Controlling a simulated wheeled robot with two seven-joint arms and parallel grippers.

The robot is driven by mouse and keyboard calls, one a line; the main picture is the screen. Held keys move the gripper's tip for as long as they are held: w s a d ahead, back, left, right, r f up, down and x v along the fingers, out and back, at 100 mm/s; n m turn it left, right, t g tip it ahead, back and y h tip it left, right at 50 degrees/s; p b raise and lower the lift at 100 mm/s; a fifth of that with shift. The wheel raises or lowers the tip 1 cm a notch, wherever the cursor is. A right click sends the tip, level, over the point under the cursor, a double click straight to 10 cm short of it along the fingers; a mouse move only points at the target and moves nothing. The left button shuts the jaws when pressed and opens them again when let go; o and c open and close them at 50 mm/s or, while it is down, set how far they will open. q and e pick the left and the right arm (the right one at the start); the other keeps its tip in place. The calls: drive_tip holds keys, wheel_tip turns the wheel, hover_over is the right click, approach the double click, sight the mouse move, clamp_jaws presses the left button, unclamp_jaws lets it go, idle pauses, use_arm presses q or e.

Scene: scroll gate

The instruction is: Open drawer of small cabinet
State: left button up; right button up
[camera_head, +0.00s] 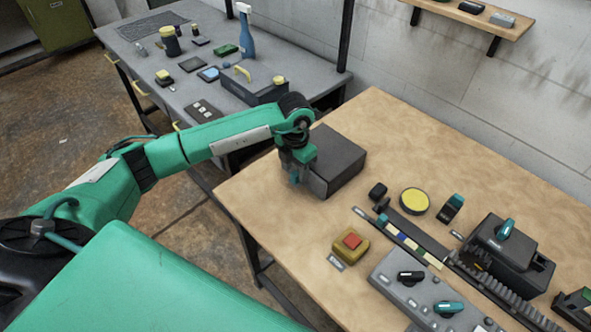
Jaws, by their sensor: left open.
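The small cabinet is a dark grey box (338,157) on the wooden table, near its left edge. The gripper is open. I cannot tell whether its fingers touch a handle, and no handle shows clearly. The drawer looks flush with the box, as far as it shows. My right gripper is not in view.
On the wooden table (400,130), right of the cabinet, are a yellow round button (414,201), a red button on a yellow base (351,243), a grey control panel (425,290) and a black device (508,250). A grey workbench (150,70) with tools stands behind at left.

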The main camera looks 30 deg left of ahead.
use_arm(q)
wheel_tip(320, 180, down, 2)
drive_tip(key=shift+f, duration=0.3)
clamp_jaws()
drive_tip(key=s+a, duration=0.1)
drive_tip(key=s, duration=0.2)
drive_tip(key=s+a, duration=0.1)
drive_tip(key=s, duration=0.3)
drive_tip(key=s+a+b, duration=0.1)
drive_tip(key=s+a, duration=0.1)
drive_tip(key=s, duration=0.1)
drive_tip(key=shift+s, duration=0.4)
drive_tip(key=shift+s+a, duration=0.1)
drive_tip(key=shift+s, duration=0.45)
